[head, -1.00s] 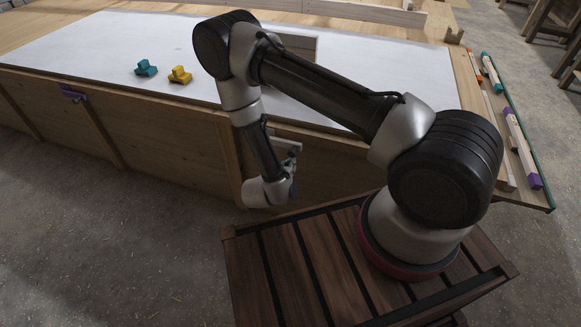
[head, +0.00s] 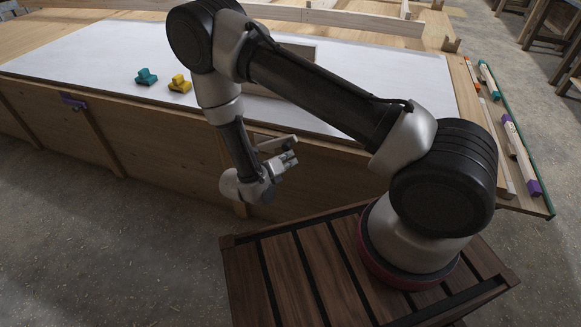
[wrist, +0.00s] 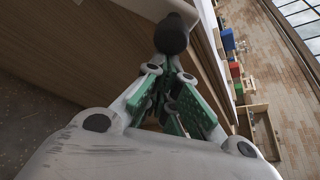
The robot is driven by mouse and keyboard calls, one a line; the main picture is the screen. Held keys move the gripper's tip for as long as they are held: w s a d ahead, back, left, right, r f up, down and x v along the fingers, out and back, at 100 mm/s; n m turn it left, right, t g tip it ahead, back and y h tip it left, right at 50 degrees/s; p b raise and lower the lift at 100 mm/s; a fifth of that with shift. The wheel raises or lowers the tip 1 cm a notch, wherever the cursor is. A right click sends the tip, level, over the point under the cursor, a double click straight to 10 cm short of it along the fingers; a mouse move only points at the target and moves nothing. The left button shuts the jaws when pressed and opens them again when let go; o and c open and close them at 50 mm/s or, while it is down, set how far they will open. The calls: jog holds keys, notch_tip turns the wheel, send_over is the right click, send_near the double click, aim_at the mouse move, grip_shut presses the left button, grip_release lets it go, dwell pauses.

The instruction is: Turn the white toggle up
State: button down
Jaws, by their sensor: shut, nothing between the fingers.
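I cannot make out for certain a white toggle. In the wrist view, a dark rounded knob (wrist: 172,36) with a pale part behind it stands just beyond my gripper's fingertips, close to a wooden panel. Whether it belongs to the toggle is unclear, and so is whether the fingers touch it. In the head view, a pale bar (head: 277,144) shows by the bench's front, just above my gripper (head: 287,161). My gripper is shut and empty, with green finger pads seen in the wrist view (wrist: 168,75).
The wooden bench (head: 150,140) has a white top sheet (head: 90,60) bearing a teal block (head: 146,77) and a yellow block (head: 179,84). A purple fitting (head: 74,102) is on its front at left. Colored-ended bars (head: 518,150) lie at right. Floor in front is clear.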

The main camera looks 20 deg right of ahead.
jog(key=w+a+r+n+h, duration=0.4)
jog(key=w+a+r+n, duration=0.2)
jog(key=a+r, duration=0.2)
jog(key=shift+a+r+n, duration=0.15)
jog(key=shift+r+n, duration=0.25)
jog(key=shift+r, duration=0.1)
jog(key=shift+w+a, duration=0.1)
dwell(0.5)
